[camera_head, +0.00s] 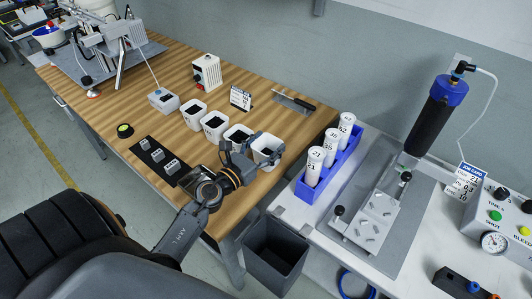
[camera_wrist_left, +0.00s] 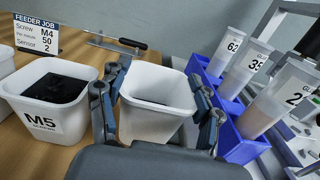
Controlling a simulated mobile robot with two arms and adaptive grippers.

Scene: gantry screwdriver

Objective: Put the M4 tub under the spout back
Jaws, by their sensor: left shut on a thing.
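My left gripper (camera_head: 250,150) is at the right end of a row of white tubs, shut on the end tub (camera_head: 268,146). In the left wrist view this held tub (camera_wrist_left: 152,122) sits between the two fingers, upright, with dark contents low inside; its label is not visible. The tub beside it on the left is labelled M5 (camera_wrist_left: 45,112) and is filled with dark material. Two more white tubs (camera_head: 193,114) (camera_head: 214,125) stand further left; their labels are too small to read. A feeder machine (camera_head: 118,42) stands at the table's far left end. My right gripper is not in view.
A feeder job card (camera_wrist_left: 38,35) reads M4, 50, 2. A blue rack (camera_head: 330,166) with white labelled bottles stands to the right, close to the held tub. A grey bin (camera_head: 275,256) is below the table edge.

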